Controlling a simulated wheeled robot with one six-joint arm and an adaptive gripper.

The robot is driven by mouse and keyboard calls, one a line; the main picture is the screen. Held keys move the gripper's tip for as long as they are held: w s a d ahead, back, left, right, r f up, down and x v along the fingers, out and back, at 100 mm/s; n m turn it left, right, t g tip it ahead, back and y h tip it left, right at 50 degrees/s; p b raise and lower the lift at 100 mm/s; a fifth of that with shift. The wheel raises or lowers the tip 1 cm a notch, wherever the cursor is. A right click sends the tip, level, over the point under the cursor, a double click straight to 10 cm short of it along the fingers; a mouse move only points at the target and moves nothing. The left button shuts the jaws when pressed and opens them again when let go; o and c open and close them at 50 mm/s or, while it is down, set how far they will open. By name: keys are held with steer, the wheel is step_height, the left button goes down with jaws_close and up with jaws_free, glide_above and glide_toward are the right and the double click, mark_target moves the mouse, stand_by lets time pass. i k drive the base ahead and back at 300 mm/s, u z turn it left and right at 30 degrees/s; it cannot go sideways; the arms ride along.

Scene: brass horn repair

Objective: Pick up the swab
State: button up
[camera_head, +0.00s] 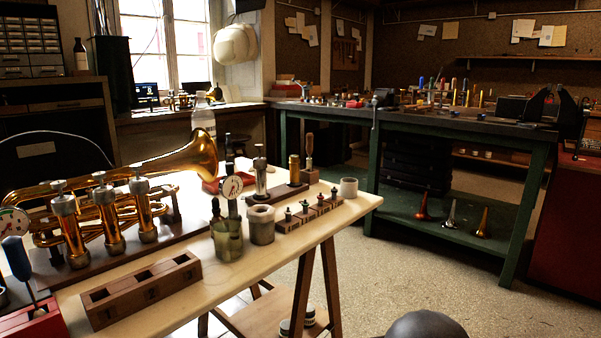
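I cannot single out the swab with certainty. A greenish glass jar (228,242) stands near the front edge of the light wooden bench (250,268), and a thin dark-topped item (216,208) rises at its rim; I cannot tell whether this is the swab. A grey cup (261,225) stands right beside the jar. A brass trumpet (104,212) lies along a dark wooden base on the left of the bench. My gripper is not in view.
An empty compartmented wooden block (142,290) lies at the front left, near a red box (35,322). Open floor (400,270) separates the green bench (450,125).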

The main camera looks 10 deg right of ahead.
mark_target(16, 255)
steer(key=z, duration=1.7)
steer(key=k, duration=0.8)
steer(key=u, duration=1.25)
